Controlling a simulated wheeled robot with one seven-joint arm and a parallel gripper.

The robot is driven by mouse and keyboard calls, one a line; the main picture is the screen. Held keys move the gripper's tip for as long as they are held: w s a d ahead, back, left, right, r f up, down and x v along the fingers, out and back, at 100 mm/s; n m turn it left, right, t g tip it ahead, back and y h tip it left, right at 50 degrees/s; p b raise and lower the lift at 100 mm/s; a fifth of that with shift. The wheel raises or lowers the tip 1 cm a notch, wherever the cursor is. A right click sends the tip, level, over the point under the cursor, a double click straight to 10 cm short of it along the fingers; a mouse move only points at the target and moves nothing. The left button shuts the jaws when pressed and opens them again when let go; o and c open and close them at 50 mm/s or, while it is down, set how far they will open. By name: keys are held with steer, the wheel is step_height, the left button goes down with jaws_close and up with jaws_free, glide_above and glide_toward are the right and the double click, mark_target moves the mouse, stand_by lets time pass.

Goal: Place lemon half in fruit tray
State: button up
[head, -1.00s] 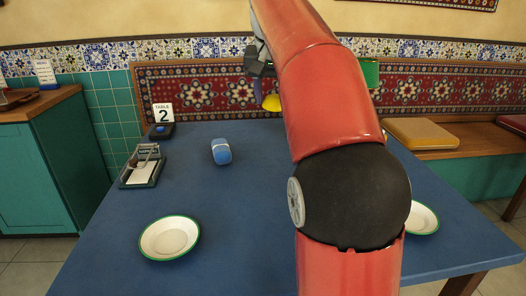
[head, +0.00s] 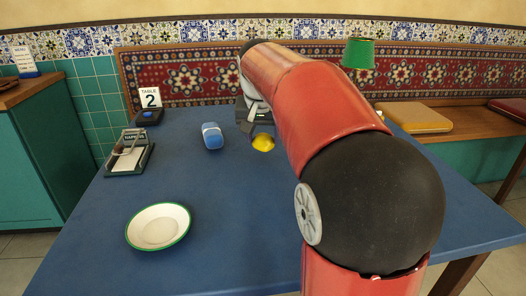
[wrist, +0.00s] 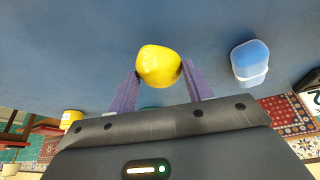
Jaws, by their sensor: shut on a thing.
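The yellow lemon half (head: 263,143) is held by my gripper (head: 260,124) over the far middle of the blue table (head: 225,215). The wrist view shows the lemon half (wrist: 158,66) between the tips of the two purple fingers of my gripper (wrist: 159,74), which are shut on it. I cannot tell how high it is above the table. I cannot make out a fruit tray in either view; my red arm hides part of the table's right side.
A blue-and-white block (head: 213,136) lies left of the lemon half. A napkin holder (head: 130,153) and a table-number sign (head: 150,99) stand further left. A white green-rimmed dish (head: 158,227) is at the front left. The table's middle is clear.

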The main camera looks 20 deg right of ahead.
mark_target(263, 148)
steer(key=shift+f, duration=2)
steer(key=shift+f+b, duration=0.1)
steer(key=shift+b, duration=0.3)
steer(key=o, duration=1)
steer(key=shift+c, duration=0.2)
